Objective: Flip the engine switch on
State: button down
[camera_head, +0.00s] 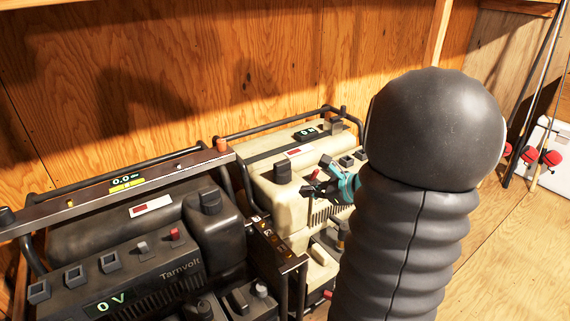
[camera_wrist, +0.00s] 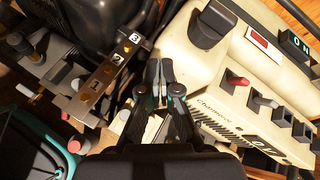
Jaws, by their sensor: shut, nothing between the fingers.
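A cream generator (camera_head: 283,205) stands behind my arm, beside a black generator (camera_head: 85,235) marked Tarnvolt. In the wrist view the cream panel carries a red toggle (camera_wrist: 236,79) and a grey toggle (camera_wrist: 263,102). The black one also has a red toggle (camera_head: 175,235) and a grey toggle (camera_head: 143,250). No readable label shows which is the engine switch. My gripper (camera_wrist: 160,68) is shut and empty, left of the cream panel's toggles and apart from them. In the head view my gripper (camera_head: 313,189) is over the cream generator's near left side; my arm hides its right part.
A metal bar (camera_wrist: 112,72) numbered 1 to 3 lies left of my gripper, between the machines. A black fuel cap (camera_wrist: 212,25) rises from the cream tank. Frame tubes and a plywood wall (camera_head: 200,60) bound the space. Rods (camera_head: 535,95) lean at the right.

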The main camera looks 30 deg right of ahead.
jog(key=s+d+f+m+t+h, duration=0.1)
jog(key=d+f+m+h, duration=0.1)
jog(key=d+m, duration=0.2)
jog(key=s+d+f+m+t+h, duration=0.1)
jog(key=d+f+m+t+h, duration=0.1)
jog(key=d, duration=0.9)
jog(key=shift+f+m+b, duration=0.4)
jog(key=shift+f+m, duration=0.3)
jog(key=shift+m, duration=0.5)
jog(key=shift+a, duration=0.1)
send_near(317, 173)
notch_tip(317, 173, down, 4)
jog(key=w, duration=0.2)
jog(key=shift+w+a+r, duration=0.1)
jog(key=shift+w+r, duration=0.1)
jog(key=shift+w, duration=0.45)
jog(key=shift+w+r, duration=0.25)
jog(key=shift+w, duration=0.4)
jog(key=shift+w+a+r, duration=0.1)
jog(key=shift+w+r, duration=0.1)
jog(key=shift+w, duration=0.45)
jog(key=shift+d+r, duration=0.1)
jog(key=shift+r, duration=0.05)
jog(key=shift+r+p, duration=0.1)
jog(key=shift+p, duration=0.4)
jog(key=shift+w+g, duration=0.15)
jog(key=shift+g, duration=0.15)
